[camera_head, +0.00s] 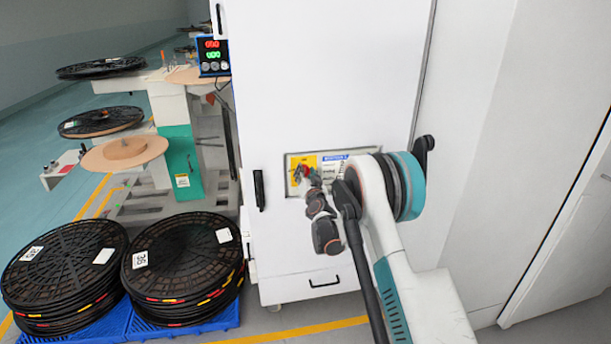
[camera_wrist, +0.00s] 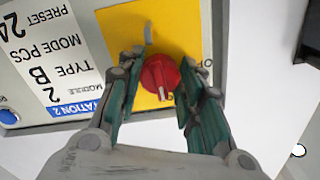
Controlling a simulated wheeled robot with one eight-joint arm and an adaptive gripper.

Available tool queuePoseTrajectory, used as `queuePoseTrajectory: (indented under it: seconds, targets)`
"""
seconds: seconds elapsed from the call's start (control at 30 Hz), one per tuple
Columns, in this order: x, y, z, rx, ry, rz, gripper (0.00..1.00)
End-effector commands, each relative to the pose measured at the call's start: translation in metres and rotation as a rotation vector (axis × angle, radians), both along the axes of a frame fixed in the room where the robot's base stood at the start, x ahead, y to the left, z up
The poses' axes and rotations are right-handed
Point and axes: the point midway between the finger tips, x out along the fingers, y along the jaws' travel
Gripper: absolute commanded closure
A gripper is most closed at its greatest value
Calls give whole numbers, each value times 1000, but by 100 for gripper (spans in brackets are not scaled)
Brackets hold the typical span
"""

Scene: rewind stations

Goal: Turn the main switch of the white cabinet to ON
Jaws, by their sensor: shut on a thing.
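The white cabinet (camera_head: 325,80) stands upright in the middle of the head view. Its small panel carries a yellow plate (camera_wrist: 190,20) with the red rotary main switch (camera_wrist: 157,77). The wrist view shows the panel upside down, and the white mark on the knob points toward the bottom of that picture. My gripper (camera_wrist: 160,82) has its two fingers on either side of the red knob and is shut on it. In the head view my gripper (camera_head: 303,175) is at the panel and partly hides the switch.
A black cabinet handle (camera_head: 259,190) is left of the panel, and a drawer handle (camera_head: 324,283) is below. Stacked black reels (camera_head: 183,262) sit on blue pallets at lower left. A display box (camera_head: 213,56) is at upper left. A white wall (camera_head: 535,130) is close on the right.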

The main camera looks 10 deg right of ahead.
Motion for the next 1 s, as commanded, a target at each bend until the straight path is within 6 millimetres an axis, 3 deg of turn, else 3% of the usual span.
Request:
queuePoseTrajectory:
  seconds: [0.6, 0.63, 0.7, 1.0]
  targets:
    - [0, 0, 0, 40, 0, 0, 90]
    - [0, 0, 0, 40, 0, 0, 59]
    - [0, 0, 0, 39, 0, 0, 46]
    - [0, 0, 0, 38, 0, 0, 46]
